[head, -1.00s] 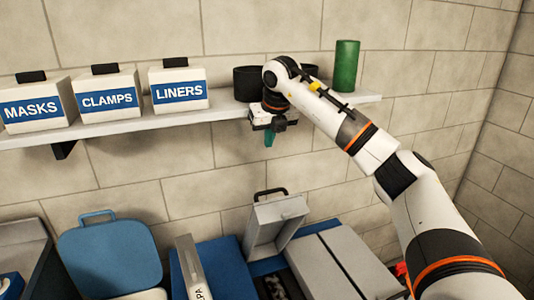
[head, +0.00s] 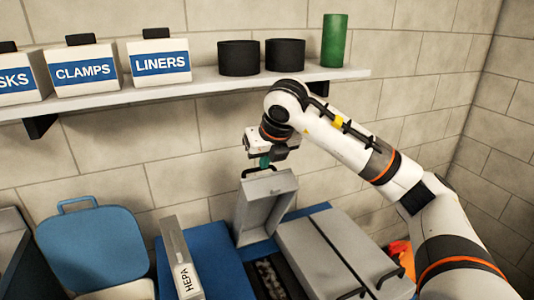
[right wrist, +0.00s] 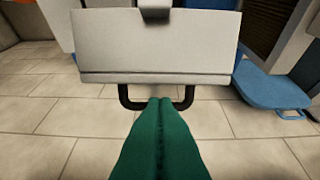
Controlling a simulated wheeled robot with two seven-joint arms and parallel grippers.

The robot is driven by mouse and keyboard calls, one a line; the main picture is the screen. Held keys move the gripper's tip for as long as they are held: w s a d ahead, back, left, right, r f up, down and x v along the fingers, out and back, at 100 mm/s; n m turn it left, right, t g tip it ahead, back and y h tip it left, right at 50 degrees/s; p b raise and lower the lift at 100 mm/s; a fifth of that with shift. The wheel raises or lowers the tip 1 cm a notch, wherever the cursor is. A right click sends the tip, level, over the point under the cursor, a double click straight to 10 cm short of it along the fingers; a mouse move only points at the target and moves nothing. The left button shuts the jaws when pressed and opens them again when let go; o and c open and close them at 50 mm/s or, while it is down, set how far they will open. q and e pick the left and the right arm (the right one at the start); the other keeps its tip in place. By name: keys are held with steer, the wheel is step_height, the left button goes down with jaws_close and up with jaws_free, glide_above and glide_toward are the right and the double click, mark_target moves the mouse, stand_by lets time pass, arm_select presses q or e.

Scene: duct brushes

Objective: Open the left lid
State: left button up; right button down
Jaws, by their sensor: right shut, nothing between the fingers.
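The grey left lid (head: 265,205) stands raised, tilted up, in the head view, with a dark handle (head: 258,170) at its top edge. Below it is a dark opening with a brush-like item (head: 268,278) inside. My right gripper (head: 264,162) has green fingers and is right at the handle. In the right wrist view the shut, empty fingers (right wrist: 160,110) overlap the handle (right wrist: 127,98) of the grey lid (right wrist: 155,48). I cannot tell whether they touch it. My left gripper is out of view.
The grey right lid (head: 338,255) lies flat beside the opening. A HEPA box (head: 180,260) stands left of it, and a blue lid (head: 92,250) is up farther left. A wall shelf (head: 200,90) above holds labelled boxes, black cups and a green cylinder (head: 334,40).

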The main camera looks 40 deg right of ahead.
steer(key=shift+p+x, duration=0.35)
steer(key=shift+x, duration=2.35)
